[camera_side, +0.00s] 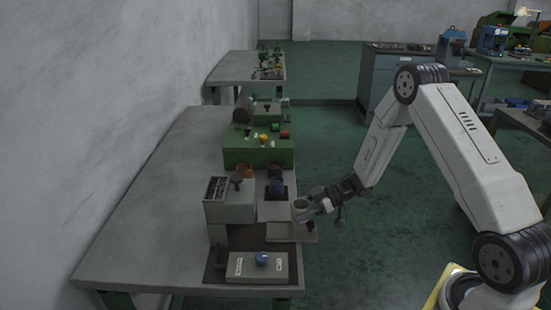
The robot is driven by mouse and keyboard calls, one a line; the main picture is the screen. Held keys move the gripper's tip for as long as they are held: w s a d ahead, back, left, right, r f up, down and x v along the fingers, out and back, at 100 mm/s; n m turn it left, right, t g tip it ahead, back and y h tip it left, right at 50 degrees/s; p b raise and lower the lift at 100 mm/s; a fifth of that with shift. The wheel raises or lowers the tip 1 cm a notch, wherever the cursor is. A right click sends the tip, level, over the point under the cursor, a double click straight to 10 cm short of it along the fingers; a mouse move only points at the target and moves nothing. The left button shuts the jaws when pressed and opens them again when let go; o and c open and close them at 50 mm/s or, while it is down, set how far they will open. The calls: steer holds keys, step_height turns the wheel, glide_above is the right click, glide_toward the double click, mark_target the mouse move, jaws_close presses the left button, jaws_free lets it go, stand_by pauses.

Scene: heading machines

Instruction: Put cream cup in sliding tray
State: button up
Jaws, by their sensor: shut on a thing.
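My gripper (308,212) reaches in from the right and is shut on the cream cup (301,203). The cup looks upright, and the dark fingers hide part of it. The cup shows just above the sliding tray (280,238) in the picture. The tray is a flat grey plate that reaches past the table's right edge, with a small dark spot near its right end. Whether the cup touches the tray I cannot tell.
A grey machine (229,203) stands left of the tray. A control box (257,267) is in front and a green machine (258,153) behind. The table's left side is clear.

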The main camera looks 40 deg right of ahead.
mark_target(280, 231)
steer(key=shift+x, duration=1.65)
steer(key=shift+w+a+f, duration=0.65)
steer(key=shift+a+f, duration=0.25)
steer(key=shift+f, duration=0.1)
steer(key=shift+w+a+f, duration=0.15)
steer(key=shift+a+f, duration=0.1)
steer(key=shift+f, duration=0.1)
steer(key=o, duration=1.2)
steer(key=shift+o, duration=0.2)
steer(key=v, duration=1.2)
steer(key=shift+w+r, duration=0.1)
steer(key=shift+r, duration=0.15)
